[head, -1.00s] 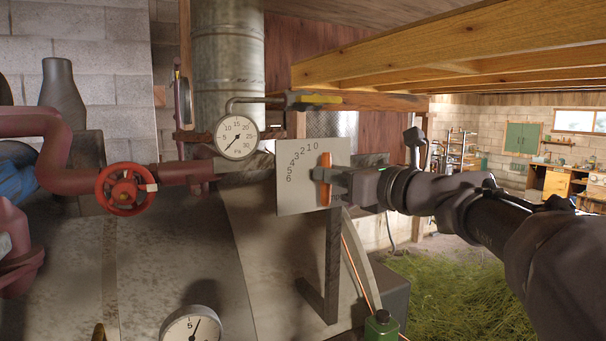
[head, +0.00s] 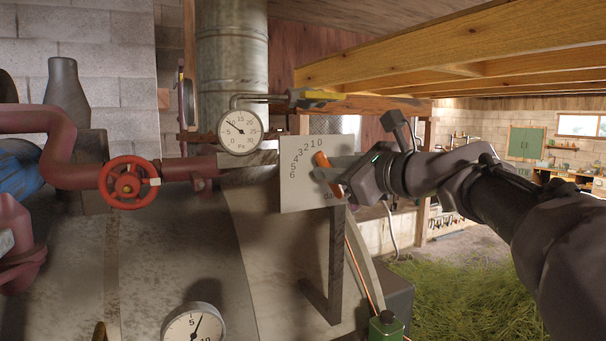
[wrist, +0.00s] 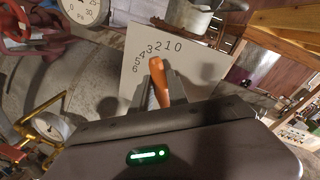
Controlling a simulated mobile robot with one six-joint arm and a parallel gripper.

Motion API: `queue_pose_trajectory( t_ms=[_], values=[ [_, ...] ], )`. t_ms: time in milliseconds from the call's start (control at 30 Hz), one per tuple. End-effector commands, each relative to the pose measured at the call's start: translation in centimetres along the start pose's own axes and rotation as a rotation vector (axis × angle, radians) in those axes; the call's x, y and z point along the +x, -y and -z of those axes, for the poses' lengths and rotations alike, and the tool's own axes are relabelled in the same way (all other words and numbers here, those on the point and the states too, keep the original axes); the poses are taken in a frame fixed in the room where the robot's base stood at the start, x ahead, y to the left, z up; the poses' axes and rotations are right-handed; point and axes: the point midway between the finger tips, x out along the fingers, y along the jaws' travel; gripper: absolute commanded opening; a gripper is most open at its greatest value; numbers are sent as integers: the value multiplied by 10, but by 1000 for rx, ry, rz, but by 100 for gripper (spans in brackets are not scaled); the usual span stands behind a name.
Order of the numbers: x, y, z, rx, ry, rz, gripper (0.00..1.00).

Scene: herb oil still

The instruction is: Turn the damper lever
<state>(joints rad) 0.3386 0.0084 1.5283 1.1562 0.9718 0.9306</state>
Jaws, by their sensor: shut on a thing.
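The damper lever (head: 321,160) is a short orange handle in front of a pale plate (head: 297,190) marked 0 to 6 in an arc. My gripper (head: 331,174) is shut on the lever from the right. In the head view the lever leans up and to the left. In the wrist view, the lever (wrist: 156,68) stands between the fingers (wrist: 164,88), its tip just below the 2 and 3 marks. The lever's lower part is hidden by my gripper.
A round Pa gauge (head: 239,132) is left above the plate, its needle pointing up-left. A red valve wheel (head: 127,183) is further left. Wooden beams (head: 450,55) hang over my arm.

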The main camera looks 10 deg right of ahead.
Motion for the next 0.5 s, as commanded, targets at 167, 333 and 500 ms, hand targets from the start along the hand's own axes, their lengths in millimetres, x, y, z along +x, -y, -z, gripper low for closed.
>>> queue_pose_trajectory(
  t_ms=[167, 333, 500],
  values=[
    [2, -6, 10, -158, -44, -7, 0],
    [3, -8, 10, -315, -75, -8, 0],
    [3, -10, 11, -464, -105, -9, 0]
  ],
)
